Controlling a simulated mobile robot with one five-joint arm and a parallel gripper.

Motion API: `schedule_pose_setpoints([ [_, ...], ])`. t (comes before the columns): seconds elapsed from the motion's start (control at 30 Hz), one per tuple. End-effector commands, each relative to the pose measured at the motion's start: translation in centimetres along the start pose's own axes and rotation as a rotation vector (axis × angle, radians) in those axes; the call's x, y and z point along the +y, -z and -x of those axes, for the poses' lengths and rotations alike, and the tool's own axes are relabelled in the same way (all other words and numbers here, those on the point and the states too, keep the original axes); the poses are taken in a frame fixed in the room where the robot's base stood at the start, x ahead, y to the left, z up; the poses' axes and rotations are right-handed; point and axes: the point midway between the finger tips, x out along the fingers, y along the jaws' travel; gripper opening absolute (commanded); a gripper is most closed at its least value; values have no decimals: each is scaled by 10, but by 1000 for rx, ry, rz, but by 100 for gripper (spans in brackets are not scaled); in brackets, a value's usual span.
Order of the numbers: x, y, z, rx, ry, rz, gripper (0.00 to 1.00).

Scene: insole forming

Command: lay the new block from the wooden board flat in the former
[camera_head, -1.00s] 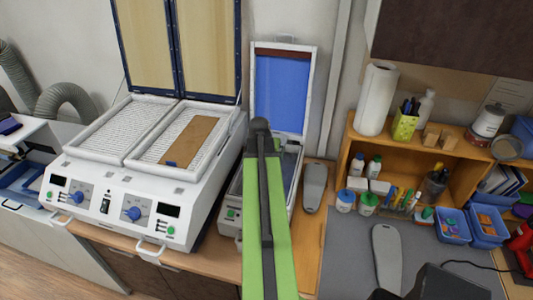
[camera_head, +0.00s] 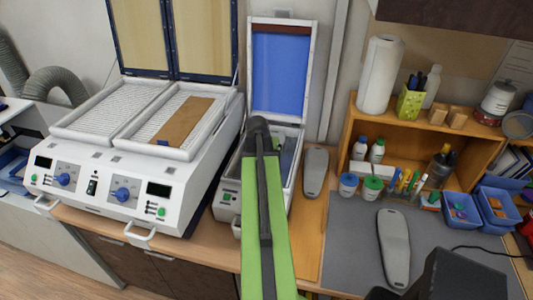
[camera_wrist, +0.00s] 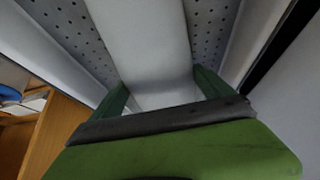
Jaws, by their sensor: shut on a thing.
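The former (camera_head: 226,200) stands in the middle of the head view, its blue-sheeted lid (camera_head: 281,75) raised. My green arm covers much of it, and my gripper is hidden there. In the wrist view my gripper (camera_wrist: 162,92) is shut on a long pale grey block (camera_wrist: 138,30), a finger on each side. The block lies over a perforated plate (camera_wrist: 68,28) between pale walls. I cannot tell whether it touches the plate. The wooden board (camera_head: 309,232) is right of the former, with a grey sole-shaped piece (camera_head: 315,172) near its back.
A white two-tray heater (camera_head: 122,200) with open lids stands at left; a brown sheet (camera_head: 185,122) lies on its right tray. Another grey sole-shaped piece (camera_head: 393,247) lies on the grey mat (camera_head: 350,262). A shelf with bottles and blue bins (camera_head: 462,208) is at right.

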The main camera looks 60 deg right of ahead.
Motion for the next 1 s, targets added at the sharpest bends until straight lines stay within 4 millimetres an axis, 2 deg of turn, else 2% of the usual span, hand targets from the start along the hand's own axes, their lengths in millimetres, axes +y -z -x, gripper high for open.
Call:
schedule_pose_setpoints([
  [1.0,1,-3,-7,1,-1,-1,24],
])
